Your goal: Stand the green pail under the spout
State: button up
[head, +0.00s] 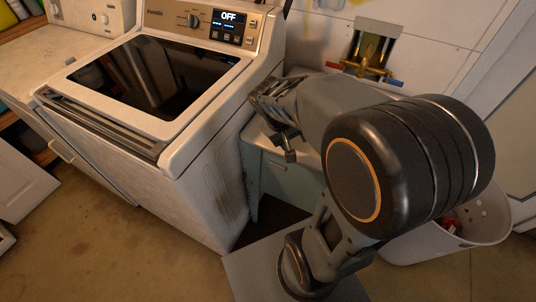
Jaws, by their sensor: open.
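In the head view the brass tap (371,52) with red and blue handles is on the back wall, behind my arm. Its spout end is hard to make out. A pale sink edge (306,157) over a blue-grey front (283,181) shows below it, mostly hidden by my arm. I cannot see the green pail; the sink basin is also hidden. My gripper (276,118) is open, at the left end of the sink beside the washing machine. I see nothing between its fingers.
A white washing machine (190,150) with its display reading OFF stands close left of my gripper. A pale perforated basket (440,245) with something red in it stands at the right. The floor (110,235) is clear at the front left.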

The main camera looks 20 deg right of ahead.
jog(key=s+a+r+n+t+y, duration=0.1)
jog(key=s+a+r+t+y, duration=0.1)
jog(key=a, duration=0.7)
jog(key=s+t+y, duration=0.1)
jog(key=s+y, duration=0.1)
jog(key=y, duration=0.1)
jog(key=shift+a+r+t, duration=0.2)
jog(key=shift+a+t, duration=0.05)
jog(key=shift+t, duration=0.05)
